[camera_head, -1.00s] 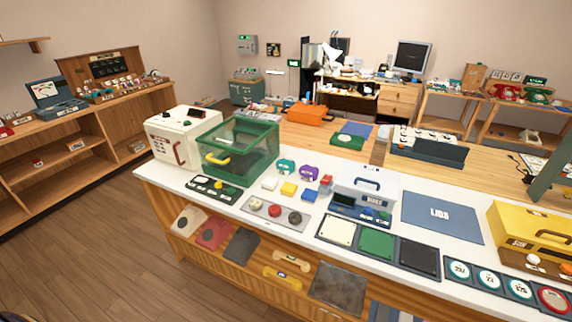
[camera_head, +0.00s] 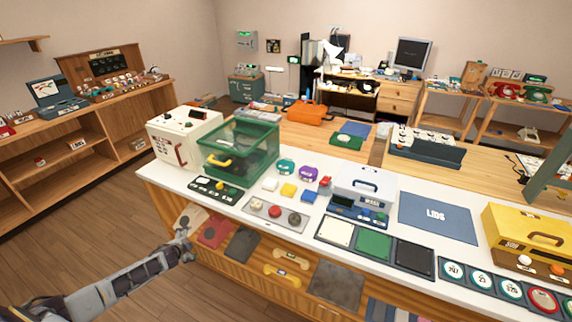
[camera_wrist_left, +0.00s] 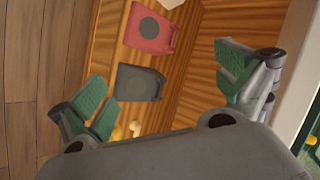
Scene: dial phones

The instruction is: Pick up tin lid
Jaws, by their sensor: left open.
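A white box (camera_head: 365,183) with a handled lid stands on the white counter, and a yellow box (camera_head: 530,228) with a handle stands at the right. I cannot tell which lid is the tin lid. A blue mat (camera_head: 438,217) marked LIDS lies between them, bare. My left gripper (camera_head: 184,240) is low at the front left of the counter, by its shelf, far from both boxes. In the left wrist view its green-padded fingers (camera_wrist_left: 163,82) are apart and empty. My right gripper does not show.
A red plate (camera_wrist_left: 148,30) and a grey plate (camera_wrist_left: 138,84) lie on the shelf below the counter, in front of my left gripper. A green crate (camera_head: 240,149) and a button tray (camera_head: 273,212) are on the counter. The floor at left is clear.

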